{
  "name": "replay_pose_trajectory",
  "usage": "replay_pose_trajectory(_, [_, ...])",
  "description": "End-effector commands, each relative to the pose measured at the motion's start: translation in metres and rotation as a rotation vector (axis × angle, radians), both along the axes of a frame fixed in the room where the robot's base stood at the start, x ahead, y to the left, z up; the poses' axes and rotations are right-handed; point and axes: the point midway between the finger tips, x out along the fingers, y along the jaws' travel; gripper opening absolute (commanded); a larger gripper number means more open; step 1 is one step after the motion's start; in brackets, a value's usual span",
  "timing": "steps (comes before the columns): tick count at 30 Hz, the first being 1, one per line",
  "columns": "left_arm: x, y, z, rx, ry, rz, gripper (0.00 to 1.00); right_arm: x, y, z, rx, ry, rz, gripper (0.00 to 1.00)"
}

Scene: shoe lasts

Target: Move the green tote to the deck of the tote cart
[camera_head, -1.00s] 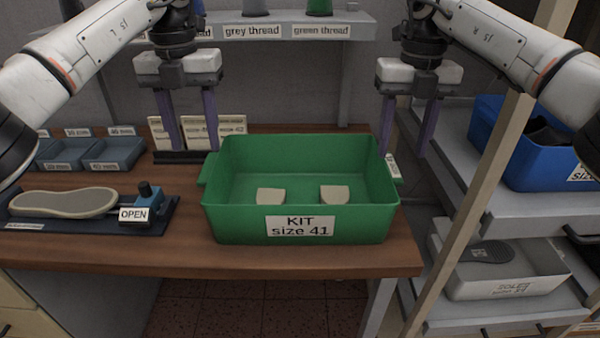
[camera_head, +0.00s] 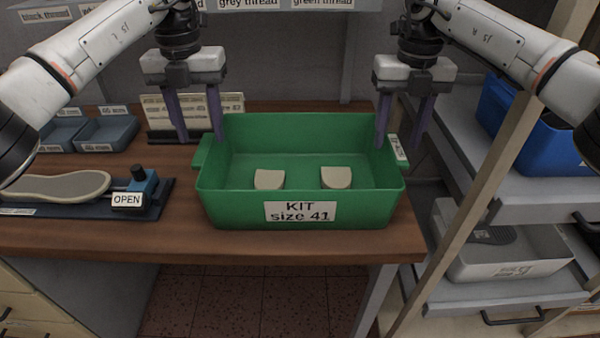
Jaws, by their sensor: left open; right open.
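The green tote (camera_head: 230,208) stands upright on the wooden bench near its front edge, labelled "KIT size 41". Two small beige pieces (camera_head: 270,179) lie inside it. My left gripper (camera_head: 201,140) is open, pointing down at the tote's left end, its right finger close to the left rim. My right gripper (camera_head: 399,146) is open, pointing down at the right end, its left finger close to the right rim. I cannot tell whether any finger touches the tote. No tote cart is clearly identifiable in view.
A fixture with a sole (camera_head: 62,186) and an "OPEN" sign sits left of the tote. Grey bins (camera_head: 106,133) and a card rack (camera_head: 163,112) stand behind. At right, past a post (camera_head: 470,200), a rack holds a blue tote (camera_head: 545,135) and a white bin (camera_head: 510,259).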

Motion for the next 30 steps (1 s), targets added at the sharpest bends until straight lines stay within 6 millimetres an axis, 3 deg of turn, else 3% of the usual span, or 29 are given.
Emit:
replay_pose_trajectory(3, [0.0, 0.001, -0.021, -0.001, 0.002, 0.0, 0.47, 0.0, -0.001, -0.021, 0.0, 0.002, -0.001, 0.48])
replay_pose_trajectory(9, [0.0, 0.0, -0.042, -0.001, 0.0, 0.001, 0.47, 0.0, -0.001, -0.042, -0.001, 0.0, -0.001, 0.48])
replay_pose_trajectory(21, [0.0, 0.0, -0.048, -0.001, -0.001, 0.001, 0.47, 0.0, 0.0, -0.048, 0.0, -0.001, -0.001, 0.48])
replay_pose_trajectory(30, [0.0, 0.0, -0.048, 0.0, -0.001, 0.001, 0.0, 0.0, 0.0, -0.048, 0.0, -0.001, -0.001, 0.0])
